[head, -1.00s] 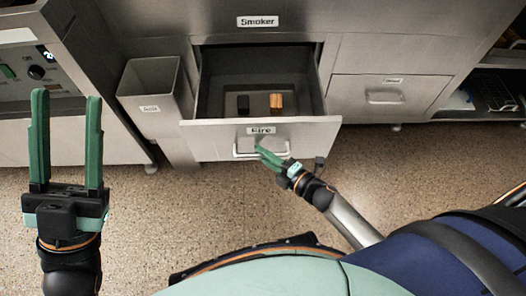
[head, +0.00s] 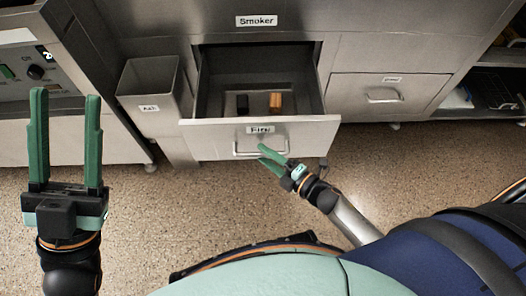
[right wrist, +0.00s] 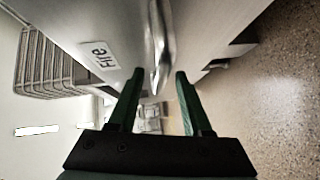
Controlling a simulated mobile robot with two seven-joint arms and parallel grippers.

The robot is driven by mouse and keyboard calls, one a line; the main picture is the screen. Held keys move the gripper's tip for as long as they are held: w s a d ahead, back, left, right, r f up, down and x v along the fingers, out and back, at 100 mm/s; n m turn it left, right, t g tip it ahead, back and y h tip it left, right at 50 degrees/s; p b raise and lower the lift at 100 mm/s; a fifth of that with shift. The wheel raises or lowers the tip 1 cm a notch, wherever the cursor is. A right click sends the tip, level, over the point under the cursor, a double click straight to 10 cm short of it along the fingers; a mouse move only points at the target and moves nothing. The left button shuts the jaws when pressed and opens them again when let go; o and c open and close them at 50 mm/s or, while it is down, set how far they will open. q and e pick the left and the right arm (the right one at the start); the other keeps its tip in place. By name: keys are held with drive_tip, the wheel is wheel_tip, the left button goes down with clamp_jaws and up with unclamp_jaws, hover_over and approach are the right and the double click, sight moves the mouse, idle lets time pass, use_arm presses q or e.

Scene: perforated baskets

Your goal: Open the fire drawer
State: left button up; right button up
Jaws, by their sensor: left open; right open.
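The fire drawer (head: 300,136), a steel drawer labelled "Fire", is pulled out under the "Smoker" panel. Its inside shows, with a dark block (head: 242,103) and an orange-brown block (head: 276,102) on its floor. Its bar handle (head: 247,152) is on the front and also shows in the right wrist view (right wrist: 157,45). My right gripper (head: 262,155) is open at the right end of the handle; in the right wrist view the handle lies ahead of and between its fingertips, seemingly clear of them. My left gripper (head: 66,95) is open and empty, fingers up, at the left.
An open metal bin (head: 150,88) labelled "Ash" hangs left of the drawer. A shut drawer (head: 385,97) is to the right. A control panel (head: 30,75) stands at far left. The speckled floor (head: 180,205) in front is clear.

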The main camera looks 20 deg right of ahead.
drive_tip(key=p+v, duration=0.2)
drive_tip(key=v, duration=0.9)
